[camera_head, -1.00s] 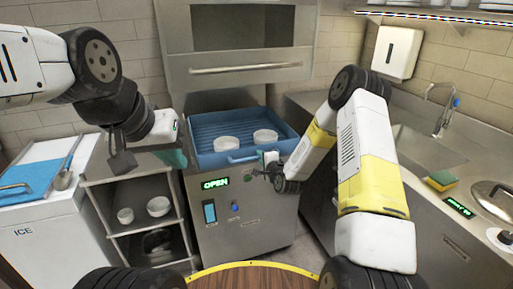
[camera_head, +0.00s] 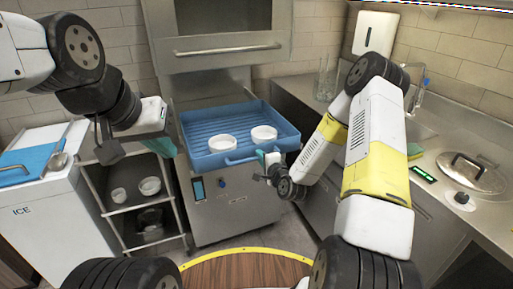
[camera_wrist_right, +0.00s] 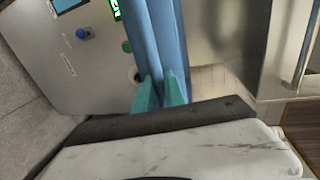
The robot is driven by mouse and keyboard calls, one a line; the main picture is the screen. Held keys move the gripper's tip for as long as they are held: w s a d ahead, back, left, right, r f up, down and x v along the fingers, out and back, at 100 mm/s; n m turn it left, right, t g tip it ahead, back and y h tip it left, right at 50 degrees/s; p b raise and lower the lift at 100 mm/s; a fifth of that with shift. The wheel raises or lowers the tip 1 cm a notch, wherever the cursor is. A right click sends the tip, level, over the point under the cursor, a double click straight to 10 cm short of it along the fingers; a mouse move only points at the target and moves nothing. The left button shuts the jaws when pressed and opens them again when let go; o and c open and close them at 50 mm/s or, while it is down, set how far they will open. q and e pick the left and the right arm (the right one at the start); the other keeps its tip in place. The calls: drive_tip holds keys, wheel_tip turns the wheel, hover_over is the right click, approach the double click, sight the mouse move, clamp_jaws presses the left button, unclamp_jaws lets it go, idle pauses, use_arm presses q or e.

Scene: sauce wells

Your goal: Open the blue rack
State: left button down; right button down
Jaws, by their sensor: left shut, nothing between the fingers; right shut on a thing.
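The blue rack (camera_head: 212,126) juts forward from the front of the steel machine (camera_head: 237,215) in the head view, with two white bowls (camera_head: 222,142) on it. My right gripper (camera_head: 264,158) is at the rack's front handle (camera_head: 240,161). In the right wrist view its teal fingers (camera_wrist_right: 162,92) are shut on the blue handle bar (camera_wrist_right: 158,40). My left gripper (camera_head: 164,147) is shut and empty, left of the rack and above the steel shelf unit, apart from both.
A steel hood (camera_head: 225,60) hangs above the machine. A shelf unit (camera_head: 135,207) with bowls and an ice chest (camera_head: 50,215) stand left. A counter with a sink and a lidded pot (camera_head: 472,172) is right. A round wooden top (camera_head: 245,272) is in front.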

idle(0.3)
drive_tip(key=c, duration=1.4)
unclamp_jaws()
drive_tip(key=v, duration=0.8)
drive_tip(key=shift+w, duration=0.1)
